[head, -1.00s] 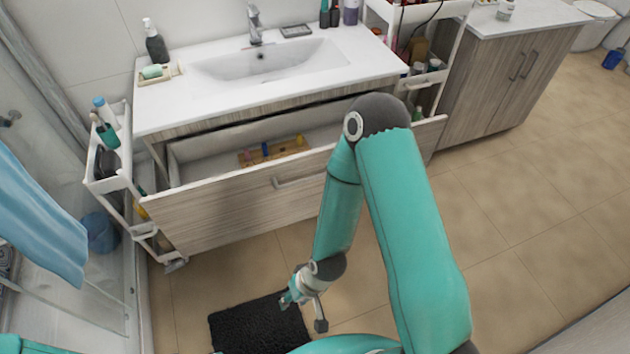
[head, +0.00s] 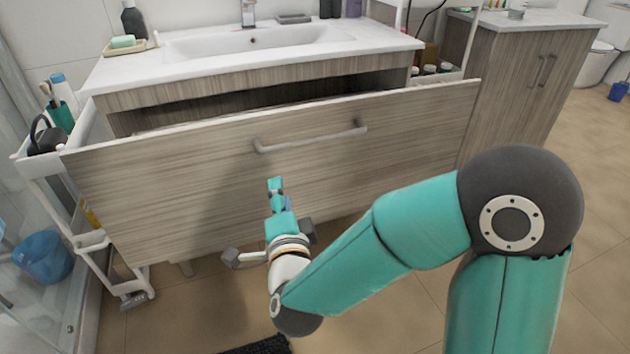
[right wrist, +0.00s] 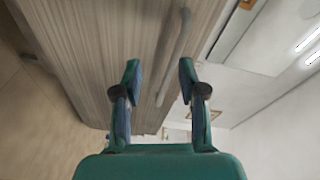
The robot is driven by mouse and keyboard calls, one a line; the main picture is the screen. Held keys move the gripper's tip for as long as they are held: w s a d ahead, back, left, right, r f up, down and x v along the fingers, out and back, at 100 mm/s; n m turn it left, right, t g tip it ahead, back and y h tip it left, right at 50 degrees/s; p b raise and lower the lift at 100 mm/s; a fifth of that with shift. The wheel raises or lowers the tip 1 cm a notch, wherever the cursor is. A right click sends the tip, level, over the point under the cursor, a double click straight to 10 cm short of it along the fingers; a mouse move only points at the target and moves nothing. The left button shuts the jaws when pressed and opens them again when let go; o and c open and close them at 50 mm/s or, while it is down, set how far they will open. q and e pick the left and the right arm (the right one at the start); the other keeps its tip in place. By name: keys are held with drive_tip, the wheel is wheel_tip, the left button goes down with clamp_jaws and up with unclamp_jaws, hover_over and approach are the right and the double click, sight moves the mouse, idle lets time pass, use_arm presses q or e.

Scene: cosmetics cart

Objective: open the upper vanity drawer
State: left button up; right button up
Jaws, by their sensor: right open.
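The vanity drawer (head: 400,135) stands pulled out from under the sink counter, with a dark gap behind its wood-grain front. Its grey bar handle (head: 312,140) runs across the front. My right gripper (head: 275,188) is in front of the drawer face, below the handle in the head view, empty. In the right wrist view my right gripper (right wrist: 159,72) has its two fingers spread apart. The handle (right wrist: 178,45) crosses the space beyond and between them; a gap to it seems to remain. The inside of the drawer is mostly hidden. My left gripper is not in view.
A white cart (head: 30,165) with bottles stands close at the drawer's left end. A wood-grain cabinet (head: 510,75) stands at the right. A blue bucket (head: 42,256) is at the lower left.

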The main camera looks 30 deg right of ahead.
sight(314, 141)
drive_tip(key=s+d+m+h+b, duration=0.4)
drive_tip(key=m+h+b, duration=0.1)
drive_tip(key=m+b, duration=0.1)
use_arm(q)
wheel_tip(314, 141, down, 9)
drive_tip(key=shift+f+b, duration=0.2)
drive_tip(key=shift+b, duration=0.15)
use_arm(e)
drive_tip(key=x, duration=1.6)
drive_tip(key=shift+a+r, duration=0.1)
drive_tip(key=shift+a, duration=0.05)
drive_tip(key=shift+c, duration=0.3)
clamp_jaws()
